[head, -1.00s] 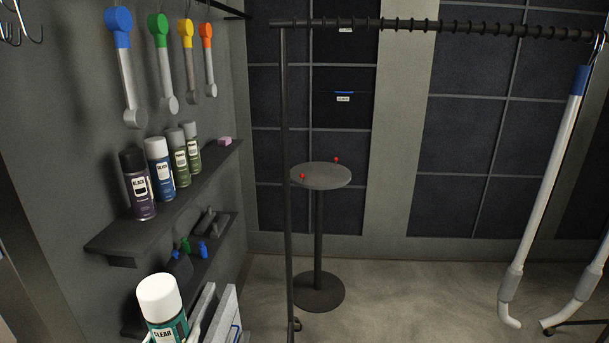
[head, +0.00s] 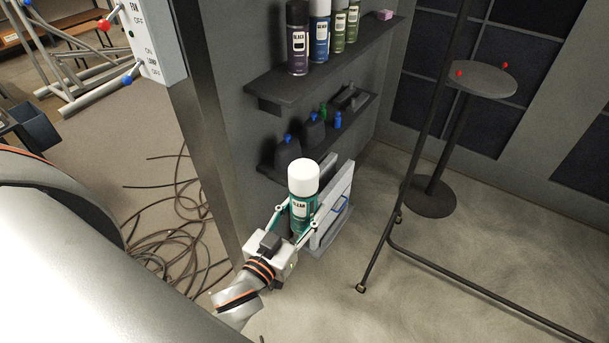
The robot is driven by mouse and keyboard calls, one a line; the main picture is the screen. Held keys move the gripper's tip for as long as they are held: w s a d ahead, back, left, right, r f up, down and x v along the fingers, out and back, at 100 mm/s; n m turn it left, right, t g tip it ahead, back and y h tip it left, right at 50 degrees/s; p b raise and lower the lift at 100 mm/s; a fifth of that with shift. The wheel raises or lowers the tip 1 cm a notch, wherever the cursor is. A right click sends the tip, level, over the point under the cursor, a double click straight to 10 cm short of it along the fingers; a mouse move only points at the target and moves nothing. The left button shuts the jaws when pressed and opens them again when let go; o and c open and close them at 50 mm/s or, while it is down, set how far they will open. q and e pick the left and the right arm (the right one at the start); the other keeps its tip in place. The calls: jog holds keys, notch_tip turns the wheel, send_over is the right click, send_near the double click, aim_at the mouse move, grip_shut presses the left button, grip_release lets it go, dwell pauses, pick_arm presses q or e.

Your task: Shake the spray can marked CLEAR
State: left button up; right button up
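The spray can marked CLEAR (head: 302,200), with a white cap and a teal label, is upright in the head view, in front of the lower shelves. My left gripper (head: 298,211) has its fingers on both sides of the can's lower body and is shut on it. The gripper's fingers partly cover the can's lower part, so its base is hidden. My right gripper is not in view.
Several other spray cans, including one marked BLACK (head: 298,40), stand on the upper shelf (head: 325,65). Dark bottles with coloured caps stand on the lower shelf. White panels (head: 336,205) are just right of the can. A rack frame (head: 470,298) and a round table (head: 482,80) stand right.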

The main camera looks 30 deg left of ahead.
aim_at(296, 190)
pick_arm(q)
notch_tip(296, 190, up, 9)
jog(key=shift+w+r, duration=0.1)
jog(key=shift+r, duration=0.2)
notch_tip(296, 190, down, 9)
jog(key=shift+f, duration=0.1)
jog(key=shift+r, duration=0.4)
notch_tip(296, 190, up, 8)
jog(key=shift+r, duration=0.3)
jog(key=shift+f, duration=0.1)
